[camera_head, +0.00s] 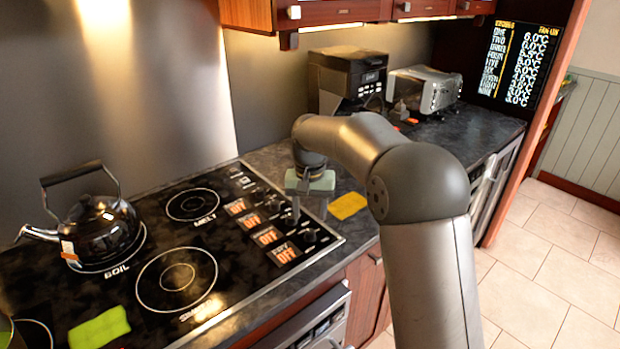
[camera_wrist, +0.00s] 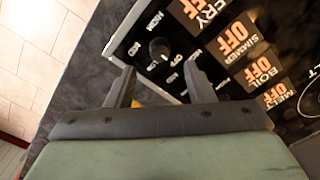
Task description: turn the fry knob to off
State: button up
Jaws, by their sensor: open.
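The fry knob (camera_wrist: 158,48) is a small dark round knob with HIGH, OFF, LOW and MED marks around it. It also shows in the head view at the front right corner of the black stove top (camera_head: 310,235). My gripper (camera_wrist: 158,72) is open and empty. In the wrist view the knob lies just beyond the fingertips, roughly midway between them, not gripped. In the head view my gripper (camera_head: 309,208) points down over the panel's right end.
Other knobs and OFF displays run along the panel (camera_head: 251,220). A black kettle (camera_head: 95,228) stands on the boil burner. A yellow cloth (camera_head: 347,206) lies right of the stove, a green cloth (camera_head: 99,328) at front left. A coffee machine (camera_head: 350,80) and toaster (camera_head: 425,88) stand behind.

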aim_at(310, 231)
notch_tip(310, 231, up, 12)
jog(key=shift+f, duration=0.15)
dwell(0.3)
jog(key=s+d+f, duration=0.3)
jog(key=s+d, duration=0.8)
jog(key=s, duration=0.5)
jog(key=s+d+f, duration=0.3)
jog(key=s+f, duration=0.2)
jog(key=s, duration=0.4)
jog(key=s+d+f, duration=0.2)
jog(key=s+f, duration=0.3)
jog(key=s, duration=0.4)
jog(key=shift+d+n, duration=0.3)
jog(key=shift+d, duration=0.1)
jog(key=shift+a, duration=0.1)
